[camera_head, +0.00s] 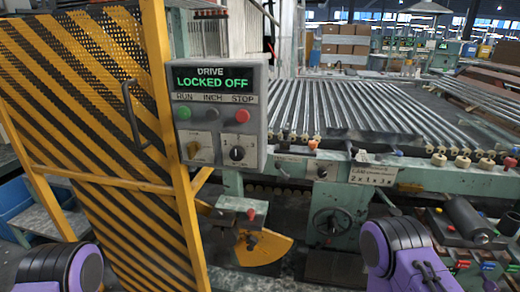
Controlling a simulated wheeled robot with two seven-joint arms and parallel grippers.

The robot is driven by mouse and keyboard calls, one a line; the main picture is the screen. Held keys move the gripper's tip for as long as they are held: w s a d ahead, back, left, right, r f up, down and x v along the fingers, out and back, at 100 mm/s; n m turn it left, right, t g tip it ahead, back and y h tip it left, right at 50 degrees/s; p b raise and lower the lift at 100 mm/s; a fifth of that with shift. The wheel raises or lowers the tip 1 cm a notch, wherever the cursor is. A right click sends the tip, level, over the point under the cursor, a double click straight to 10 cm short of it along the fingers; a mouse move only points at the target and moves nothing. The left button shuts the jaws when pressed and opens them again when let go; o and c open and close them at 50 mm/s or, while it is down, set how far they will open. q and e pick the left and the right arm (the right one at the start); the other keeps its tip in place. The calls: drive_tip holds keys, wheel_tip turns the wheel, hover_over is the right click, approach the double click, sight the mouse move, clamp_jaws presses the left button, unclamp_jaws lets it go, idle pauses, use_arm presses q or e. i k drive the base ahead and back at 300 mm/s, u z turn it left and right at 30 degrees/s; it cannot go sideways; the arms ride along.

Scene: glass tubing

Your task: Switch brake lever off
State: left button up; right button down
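No label shows which part is the brake lever. Only purple links of my two arms show, at the bottom left and bottom right; neither gripper is visible.
A yellow-and-black striped mesh guard (85,120) with a dark handle stands at left. A bed of glass tubes (360,110) runs behind the box. A handwheel (332,221) is on the machine front. A cluttered bench (475,240) with a dark roller is at right.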

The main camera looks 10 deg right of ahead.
sight(318, 246)
drive_tip(key=u, duration=0.55)
drive_tip(key=k, duration=0.65)
drive_tip(key=u, duration=0.25)
drive_tip(key=i, duration=1.15)
drive_tip(key=z, duration=1.15)
drive_tip(key=i, duration=0.25)
drive_tip(key=z, duration=0.3)
